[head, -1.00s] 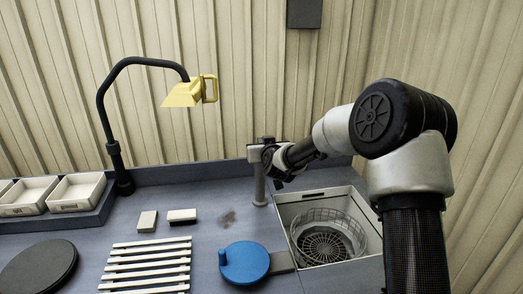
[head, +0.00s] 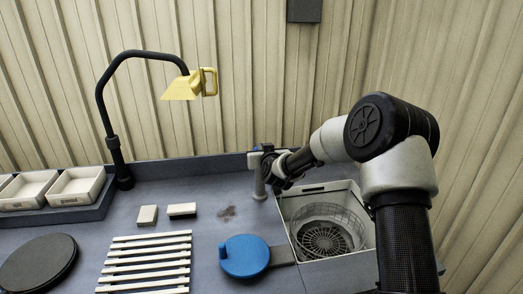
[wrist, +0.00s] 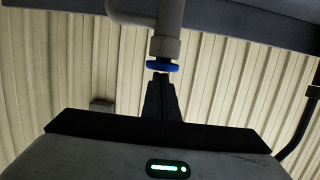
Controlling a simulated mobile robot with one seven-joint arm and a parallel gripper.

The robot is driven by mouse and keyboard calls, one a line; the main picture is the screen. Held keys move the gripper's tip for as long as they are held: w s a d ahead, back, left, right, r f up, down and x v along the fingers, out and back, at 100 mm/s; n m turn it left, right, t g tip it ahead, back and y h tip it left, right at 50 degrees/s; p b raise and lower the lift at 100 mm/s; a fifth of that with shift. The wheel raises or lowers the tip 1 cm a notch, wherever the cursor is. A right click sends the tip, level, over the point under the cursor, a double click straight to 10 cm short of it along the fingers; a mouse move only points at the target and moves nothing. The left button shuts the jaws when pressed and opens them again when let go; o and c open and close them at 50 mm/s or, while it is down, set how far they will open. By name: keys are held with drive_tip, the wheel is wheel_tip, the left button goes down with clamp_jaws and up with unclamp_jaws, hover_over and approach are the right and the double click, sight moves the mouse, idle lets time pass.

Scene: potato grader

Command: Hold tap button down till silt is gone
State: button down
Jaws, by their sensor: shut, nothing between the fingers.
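The tap (head: 259,184) is a grey post at the bench's back edge, just left of a sink (head: 285,213). In the wrist view, the blue tap button (wrist: 161,67) is a round disc on the end of the tap's pale pipe (wrist: 166,45). My gripper (wrist: 161,77) is shut and empty, its dark fingertips right at the button; I cannot tell whether they press it. In the head view my gripper covers much of the tap head. A wire basket (head: 327,232) with a dark slotted bottom sits in the sink. I cannot make out silt or water there.
A blue round paddle (head: 243,257) lies left of the sink. A slatted rack (head: 147,263), two small blocks (head: 148,215) and a brown smudge (head: 227,213) are on the bench. A yellow-headed lamp (head: 183,88) stands at the back. Wall panels close in behind and right.

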drive_tip(key=shift+s+f+b, duration=0.2)
drive_tip(key=shift+f+b, duration=0.15)
drive_tip(key=shift+f, duration=0.7)
drive_tip(key=shift+d+f, duration=0.1)
drive_tip(key=shift+d, duration=0.05)
idle(0.5)
wheel_tip(320, 180, up, 6)
drive_tip(key=b+v, duration=0.1)
drive_tip(key=v, duration=0.8)
drive_tip(key=shift+s, duration=0.3)
